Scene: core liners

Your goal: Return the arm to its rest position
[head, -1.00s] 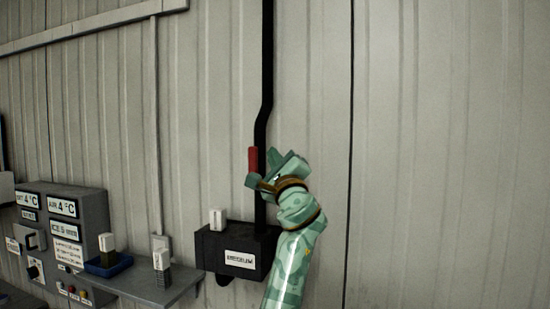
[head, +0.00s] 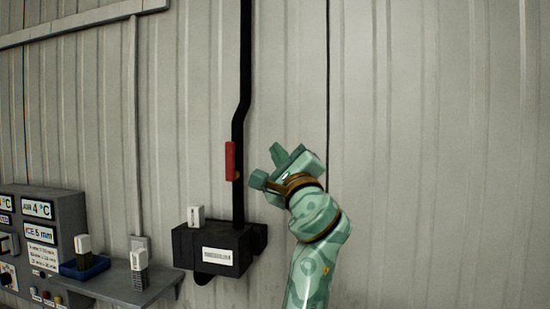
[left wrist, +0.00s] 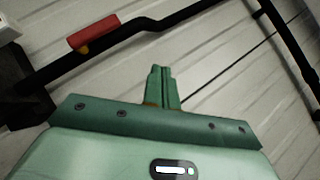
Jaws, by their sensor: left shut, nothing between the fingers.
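My left gripper (head: 268,168) is up in front of the corrugated wall, to the right of a black pole (head: 239,150) with a red grip (head: 231,161). A clear gap separates the gripper from the red grip. In the left wrist view its fingers (left wrist: 162,88) are together with nothing between them, and the red grip (left wrist: 94,33) lies beyond them at the upper left. My left arm comes up from the bottom of the head view. My right gripper is not in view.
A black box (head: 215,247) with a white label sits at the pole's foot, a small white block (head: 196,216) on it. A grey shelf (head: 125,291) with a blue tray (head: 84,267) and a control panel (head: 52,235) stand at left. The wall at right is clear.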

